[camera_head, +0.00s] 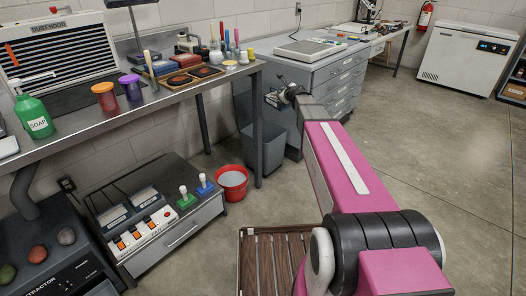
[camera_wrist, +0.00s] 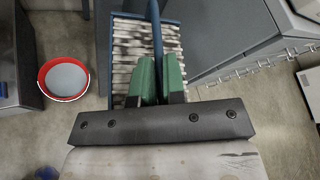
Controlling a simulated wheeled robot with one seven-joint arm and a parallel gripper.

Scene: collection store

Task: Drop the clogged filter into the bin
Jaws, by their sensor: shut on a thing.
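My gripper (camera_head: 278,98) is at the end of my outstretched arm, beside the bench's right end and the drawer cabinet. In the wrist view its green-padded fingers (camera_wrist: 158,82) are shut on the blue strip of a filter (camera_wrist: 131,50). The filter has a blue frame and pale pleats with dark, dirty stains. In the head view the filter is hard to make out at the gripper. A grey bin (camera_head: 268,152) stands on the floor below, between the bench leg and the cabinet. In the wrist view I cannot clearly make out the bin around the filter.
A red bucket (camera_head: 232,182) stands left of the bin; it also shows in the wrist view (camera_wrist: 63,92). The steel bench (camera_head: 150,108) with jars and tools is at left, the drawer cabinet (camera_head: 318,82) behind. A slatted wooden pallet (camera_head: 262,265) lies in front. Floor at right is clear.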

